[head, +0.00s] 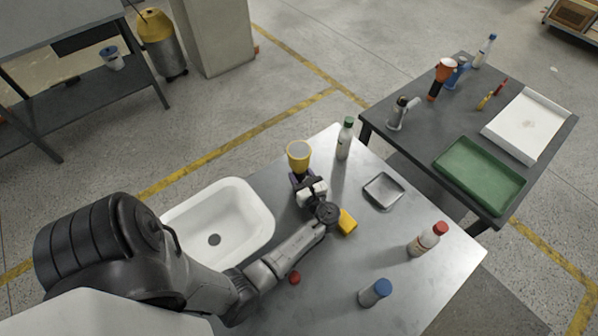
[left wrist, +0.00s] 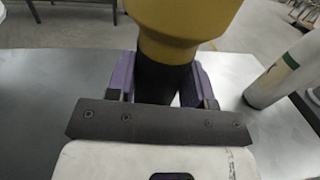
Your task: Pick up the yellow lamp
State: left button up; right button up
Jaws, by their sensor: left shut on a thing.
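The yellow lamp (head: 299,154) has a wide yellow head with a pale face and stands roughly upright near the far edge of the metal table. My left gripper (head: 300,180) is shut around its dark handle, below the head. In the left wrist view, the yellow head (left wrist: 180,22) fills the top middle, and the purple fingers of my left gripper (left wrist: 160,82) sit on both sides of the black handle. The lamp's lower end is hidden, so I cannot tell whether it touches the table. My right gripper is not in view.
A green-capped bottle (head: 345,139) stands close to the lamp's right. A white basin (head: 250,198) lies left. A yellow block (head: 347,221), a metal tray (head: 383,190), a red-capped bottle (head: 427,239), a blue-capped container (head: 375,292) and a red item (head: 295,278) share the table.

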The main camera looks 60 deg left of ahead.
aim_at(304, 171)
pick_arm(q)
jog(key=shift+c, duration=0.7)
notch_tip(304, 171, up, 5)
jog(key=p, duration=0.5)
jog(key=shift+d+r+p, duration=0.1)
jog(key=shift+d+p, duration=0.05)
jog(key=shift+p, duration=0.2)
jog(key=w+d+r+p, duration=0.3)
jog(key=d+r+p, duration=0.2)
jog(key=d, duration=0.6)
jog(key=shift+w+r, duration=0.25)
jog(key=shift+r, duration=0.15)
jog(key=shift+a, duration=0.1)
jog(key=shift+s+a+f+b, duration=0.6)
jog(key=shift+a+f+b, duration=0.25)
jog(key=shift+a+f, duration=0.95)
jog(key=shift+s+a+f+b, duration=0.55)
jog(key=shift+a+f+b, duration=0.25)
jog(key=shift+a+f, duration=1)
jog(key=shift+s+a+f+b, duration=0.6)
jog(key=shift+a+f+b, duration=0.25)
jog(key=shift+a+f, duration=0.95)
jog(key=shift+a+r, duration=0.2)
